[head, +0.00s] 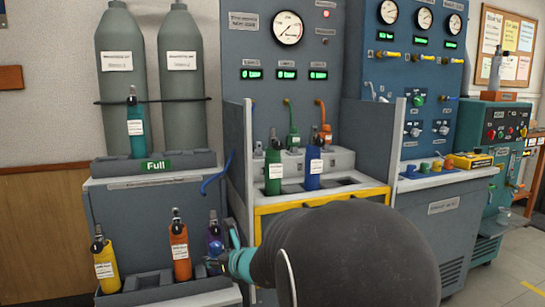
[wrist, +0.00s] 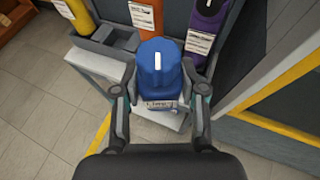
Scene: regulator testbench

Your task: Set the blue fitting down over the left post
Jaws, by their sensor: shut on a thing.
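My gripper (wrist: 158,92) is shut on the blue fitting (wrist: 158,66), with one finger on each side. The fitting has a rounded blue top with a white line; a small labelled part shows just below it between the fingers. In the head view my gripper (head: 228,258) is at the lower middle, and the blue fitting (head: 215,248) shows at its tip, in front of the lower rack. My arm covers much of the area to the right. I cannot tell which thing is the left post in either view.
Orange (head: 180,250), yellow (head: 105,262) and purple (head: 214,232) bottles stand in the lower rack close to my gripper. Green (head: 273,170) and blue (head: 313,165) bottles stand in the middle bench. A blue hose (head: 217,175) hangs left of it.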

